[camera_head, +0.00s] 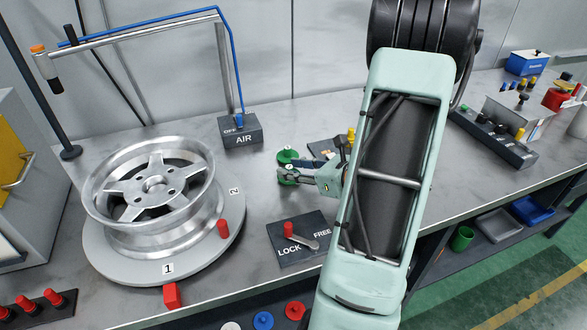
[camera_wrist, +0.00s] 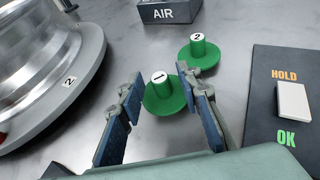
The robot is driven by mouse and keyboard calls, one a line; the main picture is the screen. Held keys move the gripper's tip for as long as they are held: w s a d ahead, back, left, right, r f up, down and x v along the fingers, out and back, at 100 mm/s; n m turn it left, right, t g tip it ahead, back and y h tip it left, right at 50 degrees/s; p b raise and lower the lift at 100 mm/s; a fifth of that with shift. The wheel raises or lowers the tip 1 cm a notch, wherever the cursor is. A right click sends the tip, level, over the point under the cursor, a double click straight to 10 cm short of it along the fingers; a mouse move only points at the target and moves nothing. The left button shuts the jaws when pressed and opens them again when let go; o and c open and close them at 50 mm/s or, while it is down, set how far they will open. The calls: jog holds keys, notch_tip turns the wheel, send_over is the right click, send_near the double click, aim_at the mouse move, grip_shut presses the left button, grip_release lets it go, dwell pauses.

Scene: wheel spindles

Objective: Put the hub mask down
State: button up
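Two green hub masks, each a flat disc with an upright knob, sit on the grey bench. Mask 1 (camera_wrist: 162,95) has a white top marked 1; it also shows in the head view (camera_head: 288,181), partly covered by my fingers. Mask 2 (camera_wrist: 198,52) stands just behind it, also in the head view (camera_head: 287,156). My gripper (camera_wrist: 157,82) is open, with its blue-padded fingers on either side of mask 1's knob. A gap shows between each finger and the knob. Mask 1 appears to rest on the bench.
A silver wheel (camera_head: 152,190) lies on a round grey turntable (camera_head: 235,222) to the left. The AIR box (camera_head: 241,130) is behind, and the LOCK/FREE panel (camera_head: 300,238) is in front. A dark HOLD/OK panel (camera_wrist: 285,110) is close on the right in the wrist view.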

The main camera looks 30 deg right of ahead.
jog(key=shift+r, duration=0.15)
jog(key=shift+s+d+r, duration=0.15)
jog(key=shift+s, duration=0.05)
jog(key=p+v, duration=0.1)
jog(key=v, duration=1)
jog(key=shift+s+r, duration=0.15)
jog(key=shift+s, duration=0.05)
